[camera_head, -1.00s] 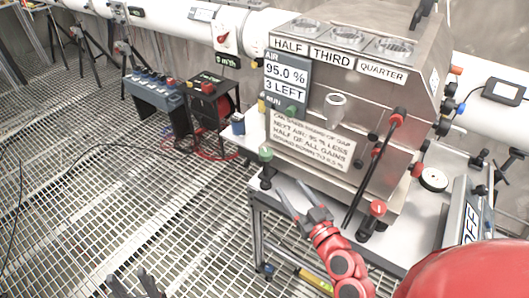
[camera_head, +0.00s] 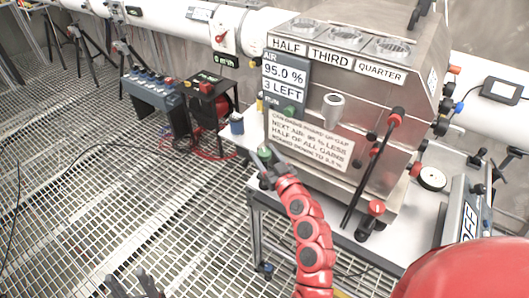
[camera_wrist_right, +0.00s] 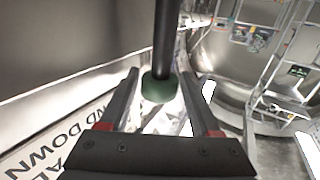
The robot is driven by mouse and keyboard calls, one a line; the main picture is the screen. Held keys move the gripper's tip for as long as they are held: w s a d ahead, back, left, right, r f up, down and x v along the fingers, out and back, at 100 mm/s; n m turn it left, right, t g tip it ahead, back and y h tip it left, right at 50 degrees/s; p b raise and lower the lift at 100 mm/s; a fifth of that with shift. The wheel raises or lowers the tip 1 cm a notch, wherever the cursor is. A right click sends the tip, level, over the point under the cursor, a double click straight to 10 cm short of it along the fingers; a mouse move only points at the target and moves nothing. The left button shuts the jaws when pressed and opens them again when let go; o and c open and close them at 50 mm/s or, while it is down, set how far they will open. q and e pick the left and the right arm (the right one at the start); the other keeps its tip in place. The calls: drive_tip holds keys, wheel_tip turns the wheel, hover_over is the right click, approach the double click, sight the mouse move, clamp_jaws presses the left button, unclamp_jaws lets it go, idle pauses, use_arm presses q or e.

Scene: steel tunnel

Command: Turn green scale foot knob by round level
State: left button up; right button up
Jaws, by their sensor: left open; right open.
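The green foot knob (camera_head: 264,151) sits at the machine's left front corner, above the white table. In the right wrist view the green knob (camera_wrist_right: 158,88) and its black stem (camera_wrist_right: 167,38) show between the two fingers. My right gripper (camera_head: 266,163) is open around the knob; no firm contact shows. My left gripper (camera_head: 137,284) is open and empty at the bottom edge, over the floor grating. A round white disc (camera_head: 432,178) with a dark rim is on the machine's right; I cannot tell whether it is the round level.
The steel machine (camera_head: 330,115) stands on the white table (camera_head: 400,240). A red knob (camera_head: 376,208) and a long black lever (camera_head: 362,185) are right of my right arm.

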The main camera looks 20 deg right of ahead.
clamp_jaws()
drive_tip(key=m+h+p, duration=0.1)
drive_tip(key=h+p, duration=0.1)
drive_tip(key=p, duration=0.2)
drive_tip(key=m+h+p, duration=0.2)
drive_tip(key=h+p, duration=0.1)
drive_tip(key=p, duration=0.1)
drive_tip(key=shift+r+m+p, duration=0.3)
drive_tip(key=shift+r+p, duration=0.05)
drive_tip(key=shift+r, duration=0.05)
drive_tip(key=shift+f+h+p, duration=0.15)
drive_tip(key=shift+h+p, duration=0.25)
drive_tip(key=shift+h, duration=0.2)
drive_tip(key=shift+f+m, duration=0.1)
drive_tip(key=shift+m, duration=0.2)
drive_tip(key=shift+d, duration=0.1)
unclamp_jaws()
drive_tip(key=shift+f, duration=0.1)
